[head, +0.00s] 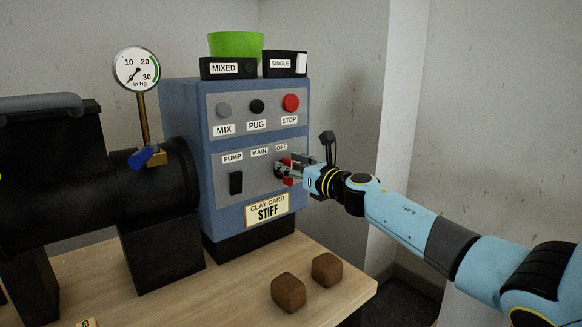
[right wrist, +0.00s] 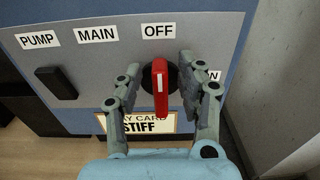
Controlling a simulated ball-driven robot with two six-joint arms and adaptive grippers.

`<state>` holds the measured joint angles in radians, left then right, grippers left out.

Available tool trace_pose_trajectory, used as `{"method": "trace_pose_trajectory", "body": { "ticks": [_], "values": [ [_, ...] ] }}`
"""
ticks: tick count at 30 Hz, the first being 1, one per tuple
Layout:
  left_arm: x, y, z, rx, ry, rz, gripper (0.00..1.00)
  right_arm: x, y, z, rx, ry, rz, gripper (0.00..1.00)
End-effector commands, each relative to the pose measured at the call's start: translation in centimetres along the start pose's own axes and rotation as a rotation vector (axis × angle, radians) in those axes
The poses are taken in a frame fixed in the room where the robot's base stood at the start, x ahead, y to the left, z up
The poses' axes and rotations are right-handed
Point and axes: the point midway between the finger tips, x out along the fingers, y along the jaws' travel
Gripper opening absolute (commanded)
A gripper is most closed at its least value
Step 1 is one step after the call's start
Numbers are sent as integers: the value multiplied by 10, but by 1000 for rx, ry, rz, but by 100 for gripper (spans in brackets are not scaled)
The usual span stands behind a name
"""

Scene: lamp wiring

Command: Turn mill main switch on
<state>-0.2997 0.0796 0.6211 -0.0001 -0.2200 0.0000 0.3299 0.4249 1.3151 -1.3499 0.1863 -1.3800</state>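The main switch is a red handle (right wrist: 160,88) on a round black base, on the blue control box's grey panel. The handle stands upright, its upper end toward the OFF label (right wrist: 158,31). A label at the right, partly hidden by a finger, ends in N. My right gripper (right wrist: 160,64) is open around the handle, one finger on each side, with gaps between the fingers and the red part. In the head view, my right gripper (head: 282,168) is at the panel and partly covers the switch. My left gripper is not in view.
A black pump switch (head: 236,182) sits left of the main switch. MIX, PUG and red STOP buttons (head: 291,103) are above. A clay card (head: 267,210) is below. Two brown blocks (head: 288,292) lie on the table. A gauge (head: 137,69) stands left. A wall is close at the right.

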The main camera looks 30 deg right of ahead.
Motion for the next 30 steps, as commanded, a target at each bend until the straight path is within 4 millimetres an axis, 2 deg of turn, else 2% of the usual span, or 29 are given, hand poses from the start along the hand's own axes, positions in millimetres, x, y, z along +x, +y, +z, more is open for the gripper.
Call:
{"method": "trace_pose_trajectory", "body": {
  "ticks": [4,12,13,23,30],
  "values": [
    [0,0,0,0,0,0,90,0,0,0,0,0,0,37],
    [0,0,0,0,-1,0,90,0,0,0,0,0,0,2],
    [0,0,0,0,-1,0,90,0,0,0,0,0,0,0],
    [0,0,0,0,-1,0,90,0,-1,0,17,0,0,0],
    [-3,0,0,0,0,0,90,0,-3,1,119,0,0,0]
  ]
}}
